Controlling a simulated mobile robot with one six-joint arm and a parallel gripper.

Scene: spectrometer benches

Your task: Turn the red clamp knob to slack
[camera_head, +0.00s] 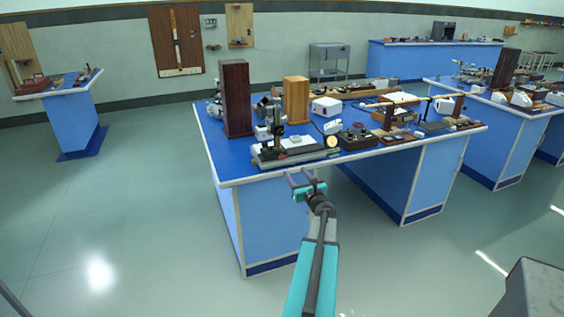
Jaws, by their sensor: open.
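A bench instrument with an upright microscope column (278,122) on a long grey base (290,153) stands at the front edge of the near blue bench. A tiny reddish spot shows on its base, but it is too small to tell whether it is the red clamp knob. I cannot make out the knob for sure. My gripper (299,179) is open and empty. It appears just below the bench's front edge in the picture, in front of the instrument and apart from it.
The near blue bench (222,158) also holds a tall dark wooden cabinet (235,98), a lighter wooden box (296,100), a round yellowish dial (332,141) and a dark box (357,138). Open floor (130,220) lies to the left.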

